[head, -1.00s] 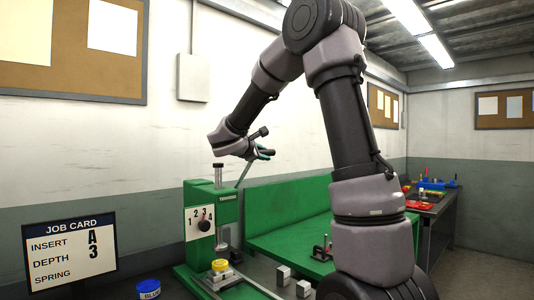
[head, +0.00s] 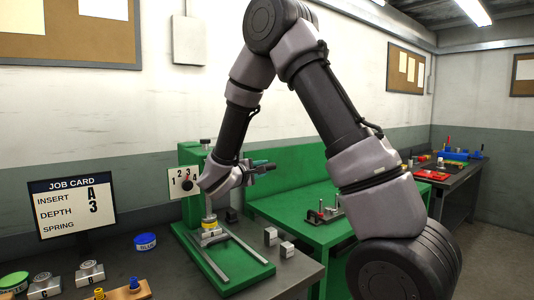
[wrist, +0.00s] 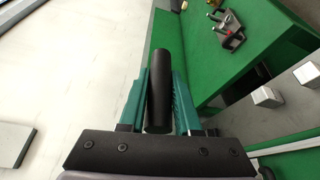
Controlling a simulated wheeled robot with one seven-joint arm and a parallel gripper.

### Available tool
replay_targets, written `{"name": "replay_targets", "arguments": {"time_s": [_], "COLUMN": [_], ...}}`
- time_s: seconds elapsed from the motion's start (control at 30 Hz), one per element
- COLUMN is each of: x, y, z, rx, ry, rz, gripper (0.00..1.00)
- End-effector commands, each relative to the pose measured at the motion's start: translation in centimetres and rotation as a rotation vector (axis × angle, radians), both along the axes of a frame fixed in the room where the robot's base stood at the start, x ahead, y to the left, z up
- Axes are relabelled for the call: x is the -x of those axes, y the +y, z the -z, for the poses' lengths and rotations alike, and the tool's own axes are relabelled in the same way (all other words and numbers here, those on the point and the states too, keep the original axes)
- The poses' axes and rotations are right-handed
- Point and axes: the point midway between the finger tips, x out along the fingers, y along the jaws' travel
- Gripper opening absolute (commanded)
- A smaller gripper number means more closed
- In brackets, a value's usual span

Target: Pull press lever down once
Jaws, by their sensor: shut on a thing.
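The green press (head: 190,155) stands on the bench with a number dial plate on its front, partly hidden by my wrist. The rest of the lever is hidden behind my wrist.
A green bench (head: 300,205) with a small clamp fixture (head: 323,212) is at right. Two grey blocks (head: 287,249) sit beside the press base. A job card (head: 72,207), a blue-lidded tub (head: 145,242) and several small parts are at left.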

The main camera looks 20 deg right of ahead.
Motion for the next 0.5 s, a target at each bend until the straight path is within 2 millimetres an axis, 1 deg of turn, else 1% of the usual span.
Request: {"name": "replay_targets", "arguments": {"time_s": [0.03,0.2,0.3,0.5], "x": [0.0,0.0,0.0,0.0], "y": [0.1,0.1,0.1,0.0], "z": [0.9,2.7,3.4,4.0], "rx": [0.004,0.002,0.003,0.002], "ry": [0.006,0.004,0.004,0.006], "rz": [-0.002,-0.002,-0.001,0.000], "gripper": [0.00,0.00,0.00,0.00]}}
